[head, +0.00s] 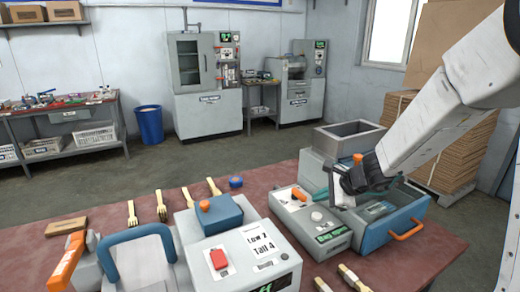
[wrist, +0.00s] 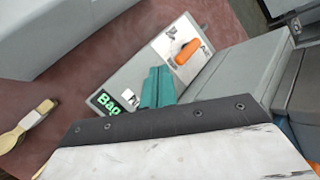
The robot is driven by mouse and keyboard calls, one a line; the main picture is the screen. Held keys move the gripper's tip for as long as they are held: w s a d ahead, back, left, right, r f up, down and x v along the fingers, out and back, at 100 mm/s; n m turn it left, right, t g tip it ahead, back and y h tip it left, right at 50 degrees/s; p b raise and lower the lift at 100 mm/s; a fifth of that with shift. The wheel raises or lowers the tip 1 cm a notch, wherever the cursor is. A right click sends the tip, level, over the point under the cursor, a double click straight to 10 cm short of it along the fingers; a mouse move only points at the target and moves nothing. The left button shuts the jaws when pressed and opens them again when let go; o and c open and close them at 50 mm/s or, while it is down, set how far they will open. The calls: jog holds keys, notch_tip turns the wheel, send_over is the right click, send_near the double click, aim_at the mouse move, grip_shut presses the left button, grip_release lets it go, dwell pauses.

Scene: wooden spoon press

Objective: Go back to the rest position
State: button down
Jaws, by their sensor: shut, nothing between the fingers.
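My gripper (head: 322,193) is shut and empty, its teal fingers together. It hangs above the grey control box (head: 328,238) with the green "Bag" display, on the right part of the table. In the wrist view the closed teal fingers (wrist: 157,88) show in front of that box's panel, between the display and the orange knob (wrist: 187,52). My arm reaches in from the upper right of the head view. I cannot tell whether the fingers touch the box.
A press (head: 240,248) with a red button stands left of the box. Wooden spoons and forks (head: 161,206) lie on the red table (head: 300,280). Cardboard sheets (head: 460,150) stand behind my arm.

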jog(key=s+a+r+n+g+y, duration=0.1)
jog(key=s+a+r+n+g, duration=0.1)
jog(key=s+n, duration=0.3)
jog(key=s+a+r+n+g, duration=0.1)
jog(key=s+a+n+g, duration=0.15)
jog(key=s, duration=0.35)
jog(key=s+d+r+n+h, duration=0.2)
jog(key=s+r+n, duration=0.1)
jog(key=s, duration=0.5)
jog(key=s+d+r+n+h, duration=0.2)
jog(key=s+d+r+n, duration=0.1)
jog(key=s, duration=0.4)
jog(key=s+d+r+n+h, duration=0.3)
jog(key=s+n, duration=0.2)
jog(key=s, duration=0.3)
jog(key=shift+s+d+r+g, duration=0.15)
jog(key=shift+s+r+g, duration=0.1)
jog(key=shift+s+g, duration=0.1)
